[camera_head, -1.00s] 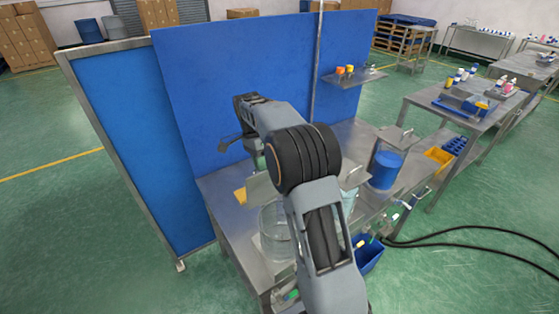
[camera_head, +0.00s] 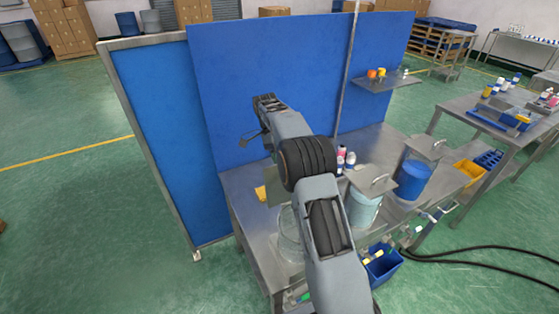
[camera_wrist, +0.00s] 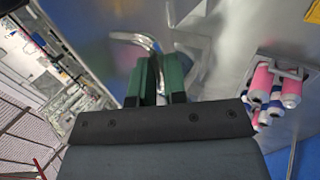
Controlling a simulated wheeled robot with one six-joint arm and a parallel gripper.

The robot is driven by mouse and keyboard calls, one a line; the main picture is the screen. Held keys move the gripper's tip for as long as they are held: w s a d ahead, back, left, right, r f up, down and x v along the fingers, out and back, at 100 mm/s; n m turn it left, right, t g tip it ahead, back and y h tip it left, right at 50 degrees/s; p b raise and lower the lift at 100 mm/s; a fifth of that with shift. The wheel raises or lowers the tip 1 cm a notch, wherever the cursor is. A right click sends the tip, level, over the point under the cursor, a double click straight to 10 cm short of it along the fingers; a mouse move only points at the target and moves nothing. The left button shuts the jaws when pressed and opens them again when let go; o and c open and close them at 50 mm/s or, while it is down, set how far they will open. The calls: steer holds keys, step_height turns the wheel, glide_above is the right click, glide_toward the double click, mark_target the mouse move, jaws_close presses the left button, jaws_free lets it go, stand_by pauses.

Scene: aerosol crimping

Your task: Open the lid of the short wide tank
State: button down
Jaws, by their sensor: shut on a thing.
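A clear, colourless tank (camera_head: 289,238) stands at the front left of the metal table, partly behind my arm. A grey metal plate (camera_head: 277,187), which looks like its lid, shows above it, tilted and partly hidden by my arm. In the wrist view the green fingers of my gripper (camera_wrist: 162,76) are closed on a curved metal handle (camera_wrist: 137,39). Shiny sheet metal (camera_wrist: 205,45) lies behind the handle. I cannot tell where the lid's far edge is. My fingers are hidden in the head view.
A light blue tank (camera_head: 362,210) and a blue tank (camera_head: 413,181) stand to the right, each with a handled metal lid. Several bottles (camera_head: 345,158) stand behind them. A blue panel (camera_head: 265,80) closes off the back. A blue bin (camera_head: 383,266) sits at the front right.

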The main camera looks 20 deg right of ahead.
steer(key=shift+f, duration=0.4)
steer(key=c, duration=1.2)
jaws_free()
steer(key=shift+r, duration=0.15)
steer(key=shift+o, duration=0.2)
steer(key=shift+r, duration=0.2)
